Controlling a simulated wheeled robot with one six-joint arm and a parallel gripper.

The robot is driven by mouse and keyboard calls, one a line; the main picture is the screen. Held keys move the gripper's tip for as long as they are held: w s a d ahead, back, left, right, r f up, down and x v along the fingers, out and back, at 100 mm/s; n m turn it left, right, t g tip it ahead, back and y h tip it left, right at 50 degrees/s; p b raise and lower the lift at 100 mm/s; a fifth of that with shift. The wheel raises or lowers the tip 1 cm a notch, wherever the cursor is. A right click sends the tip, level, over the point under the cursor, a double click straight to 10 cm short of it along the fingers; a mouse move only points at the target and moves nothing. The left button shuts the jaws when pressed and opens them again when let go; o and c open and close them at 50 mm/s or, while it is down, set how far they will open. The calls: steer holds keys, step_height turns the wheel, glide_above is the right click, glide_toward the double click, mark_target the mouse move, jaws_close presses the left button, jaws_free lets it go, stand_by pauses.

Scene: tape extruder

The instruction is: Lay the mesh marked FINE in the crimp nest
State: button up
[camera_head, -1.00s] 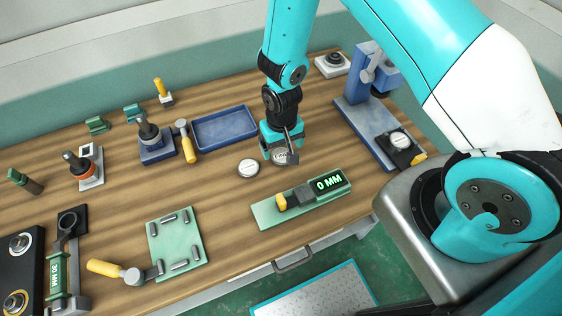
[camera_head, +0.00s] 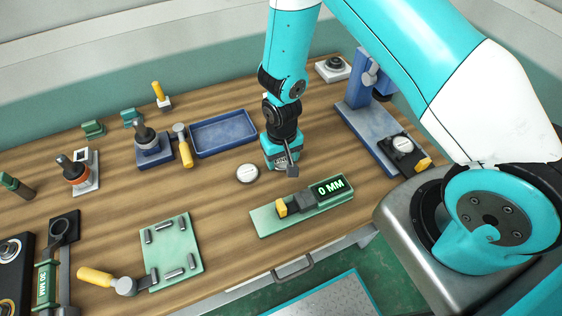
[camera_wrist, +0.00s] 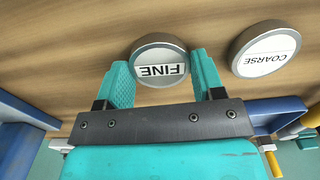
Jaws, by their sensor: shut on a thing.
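The mesh marked FINE (camera_wrist: 160,66) is a round grey-rimmed disc with a white label, upside down in the wrist view. My gripper (camera_wrist: 162,72) is shut on it, one teal finger on each side. In the head view my gripper (camera_head: 282,161) is low over the middle of the bench and mostly hides the disc. I cannot tell whether the disc touches the bench. A similar disc marked COARSE (camera_wrist: 264,50) lies beside it. At the right, a blue press (camera_head: 368,120) has a black block (camera_head: 410,158) holding a pale-topped round piece; I cannot tell whether this is the crimp nest.
A gauge reading 0 MM (camera_head: 265,222) lies in front of my gripper. An empty blue tray (camera_head: 222,150) is behind and left. A green plate with pegs (camera_head: 170,250) lies at front left.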

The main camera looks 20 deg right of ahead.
mark_target(282, 160)
steer(key=shift+r+p, duration=2.85)
steer(key=shift+r, duration=1.1)
